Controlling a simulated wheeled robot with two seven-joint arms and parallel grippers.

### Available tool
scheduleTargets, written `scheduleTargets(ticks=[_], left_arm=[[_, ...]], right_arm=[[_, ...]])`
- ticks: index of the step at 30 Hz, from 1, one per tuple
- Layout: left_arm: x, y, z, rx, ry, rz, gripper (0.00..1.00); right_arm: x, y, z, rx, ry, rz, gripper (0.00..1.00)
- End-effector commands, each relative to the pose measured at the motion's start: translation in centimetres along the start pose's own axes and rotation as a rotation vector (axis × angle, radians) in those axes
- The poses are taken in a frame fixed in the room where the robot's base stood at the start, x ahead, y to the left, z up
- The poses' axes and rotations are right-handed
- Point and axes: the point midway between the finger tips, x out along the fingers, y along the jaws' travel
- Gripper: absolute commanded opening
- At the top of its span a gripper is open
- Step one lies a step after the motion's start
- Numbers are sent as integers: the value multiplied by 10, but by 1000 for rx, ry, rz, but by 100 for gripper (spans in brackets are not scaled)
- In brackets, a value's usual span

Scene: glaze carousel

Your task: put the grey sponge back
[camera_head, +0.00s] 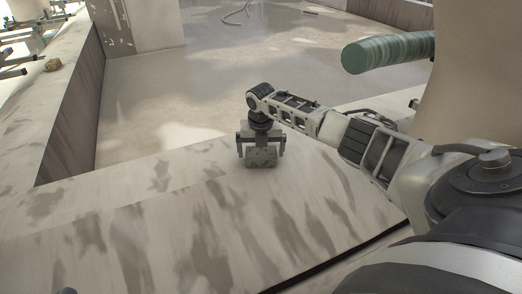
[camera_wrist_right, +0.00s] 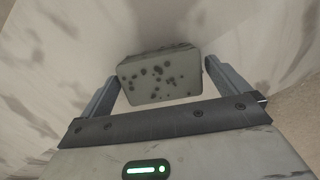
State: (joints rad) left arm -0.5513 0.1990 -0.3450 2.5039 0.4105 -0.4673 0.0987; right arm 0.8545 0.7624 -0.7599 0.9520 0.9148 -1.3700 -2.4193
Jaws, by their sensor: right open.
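The grey sponge (camera_head: 261,158) is a small block with dark spots. In the head view it sits on the pale, stained worktop (camera_head: 130,232), near its inner edge. My right gripper (camera_head: 260,146) is over it, pointing down, with one finger on each side. In the right wrist view the sponge (camera_wrist_right: 160,82) lies between the fingertips of the open right gripper (camera_wrist_right: 164,72). A narrow gap shows beside it, so it is not clamped. I do not see my left gripper.
A green rounded bar (camera_head: 388,51) is at the upper right, above my right arm. A small brown lump (camera_head: 53,65) lies on the far-left ledge, near racks. The worktop left of the gripper is clear. A sunken floor (camera_head: 200,85) lies beyond its edge.

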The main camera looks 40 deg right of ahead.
Motion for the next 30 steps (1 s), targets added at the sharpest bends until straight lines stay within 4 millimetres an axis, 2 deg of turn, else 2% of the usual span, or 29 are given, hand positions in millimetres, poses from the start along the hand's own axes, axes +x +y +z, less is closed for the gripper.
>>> scheduleTargets(ticks=[3, 6, 15, 21, 30], left_arm=[[-1, 2, -6, 32, -15, -19, 0], [-3, -6, 4, 76, -70, -57, 0], [-8, -15, 9, 190, -144, -121, 0], [-10, -18, 12, 220, -166, -138, 0], [-10, -19, 13, 225, -168, -140, 0]], right_arm=[[-22, 0, 1, -1, -1, 0, 100], [-45, 0, 2, -2, -2, 1, 100], [-102, 0, 1, -1, -2, 1, 100], [-116, 0, 1, 1, -1, 1, 100], [-117, 0, 1, 1, -1, 0, 100]])
